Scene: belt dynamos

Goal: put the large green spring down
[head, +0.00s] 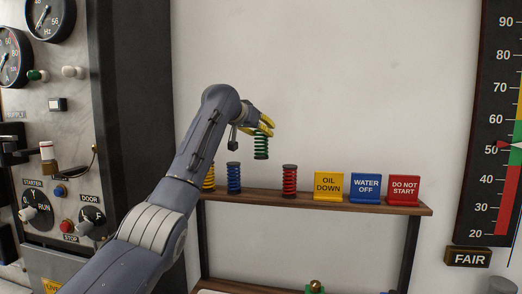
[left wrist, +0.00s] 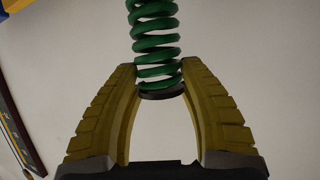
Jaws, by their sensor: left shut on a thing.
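The large green spring (head: 261,146) hangs upright in my left gripper (head: 266,127), above the wooden shelf (head: 330,204). In the left wrist view, the green spring (left wrist: 155,45) shows with its dark end cap between the two yellow fingers of the left gripper (left wrist: 158,75). The fingers are closed around the capped end. In the head view, the spring is clear of the shelf, above the gap between a blue spring (head: 233,178) and a red spring (head: 289,180). My right gripper is not in view.
A yellow spring (head: 209,178) stands partly behind my arm. Yellow OIL DOWN (head: 328,186), blue WATER OFF (head: 366,187) and red DO NOT START (head: 404,190) signs stand right of the red spring. A control panel (head: 50,130) is at left, a gauge (head: 500,120) at right.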

